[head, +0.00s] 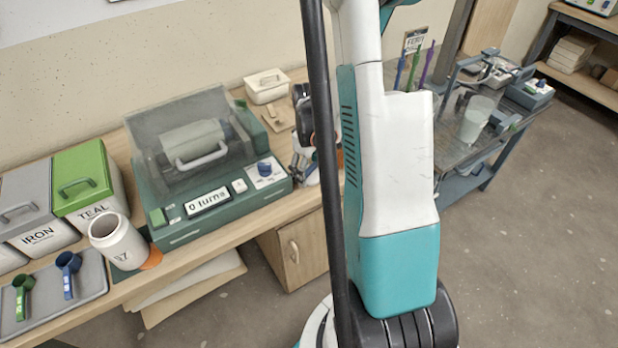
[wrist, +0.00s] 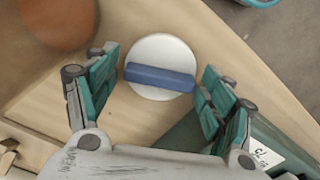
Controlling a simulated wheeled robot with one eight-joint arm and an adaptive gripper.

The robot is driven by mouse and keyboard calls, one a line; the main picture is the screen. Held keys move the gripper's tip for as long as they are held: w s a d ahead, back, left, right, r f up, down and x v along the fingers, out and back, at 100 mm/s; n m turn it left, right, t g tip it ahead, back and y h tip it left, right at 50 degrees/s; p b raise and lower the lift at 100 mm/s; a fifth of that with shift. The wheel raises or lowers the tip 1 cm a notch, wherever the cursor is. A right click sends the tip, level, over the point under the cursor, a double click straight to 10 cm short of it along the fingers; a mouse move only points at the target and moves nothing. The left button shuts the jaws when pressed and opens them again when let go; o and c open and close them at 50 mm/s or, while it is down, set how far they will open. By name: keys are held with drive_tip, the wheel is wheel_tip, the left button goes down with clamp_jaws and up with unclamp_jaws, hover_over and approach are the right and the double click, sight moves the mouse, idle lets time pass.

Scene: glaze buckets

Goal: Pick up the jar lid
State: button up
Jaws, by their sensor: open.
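The jar lid (wrist: 164,52) is a round white disc with a blue bar handle (wrist: 160,77) across it, lying on the wooden bench top in the wrist view. My gripper (wrist: 160,76) is open, with one teal finger to the left of the lid and the other to its right. The blue bar spans much of the gap between the fingers. I cannot tell whether either finger touches it. In the head view my arm hides the lid, and only part of my gripper (head: 302,160) shows beside the dark pole.
A green machine (head: 185,235) with a clear cover stands left of my gripper on the bench. An open white jar (head: 118,243) stands left of it, by the teal and iron buckets. A brown round object (wrist: 60,20) is near the left finger.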

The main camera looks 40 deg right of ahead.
drive_tip(key=shift+f, duration=0.15)
drive_tip(key=shift+c, duration=0.5)
drive_tip(key=c, duration=0.8)
wheel_tip(320, 180, up, 20)
drive_tip(key=p, duration=0.8)
wheel_tip(320, 180, up, 6)
drive_tip(key=p, duration=0.4)
hover_over(309, 169)
drive_tip(key=shift+w, duration=0.1)
